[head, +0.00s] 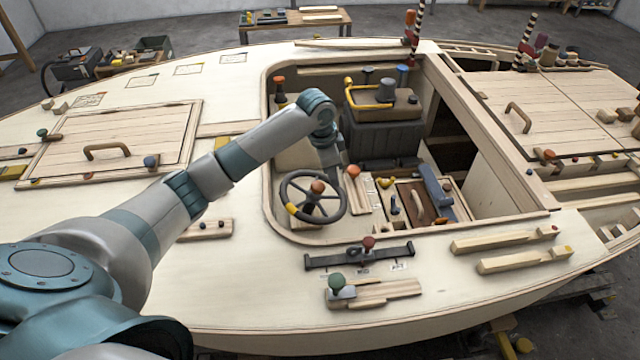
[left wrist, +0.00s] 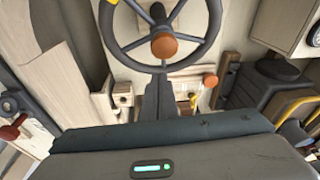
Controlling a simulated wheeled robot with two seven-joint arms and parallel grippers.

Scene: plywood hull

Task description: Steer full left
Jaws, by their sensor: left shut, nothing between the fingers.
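The dark steering wheel (head: 291,184) stands in the cockpit, with a yellow mark on the lower left of its rim and a brown knob (head: 318,187) near its middle. In the left wrist view the wheel (left wrist: 211,20) is at the top, and its knob (left wrist: 163,46) shows between hub and lower rim. My left gripper (head: 341,176) points down beside the wheel's upper right rim. Its shut, empty fingers (left wrist: 157,88) show below the wheel in the left wrist view, apart from the knob. Whether they touch the rim I cannot tell. My right gripper is in neither view.
A grey box with a yellow handle (head: 364,82) stands behind the wheel. A panel with small levers (head: 410,205) lies to the right. A slotted black bar with a red knob (head: 368,243) and a green-knobbed slider (head: 337,281) are on the near deck. The cockpit coaming surrounds the wheel.

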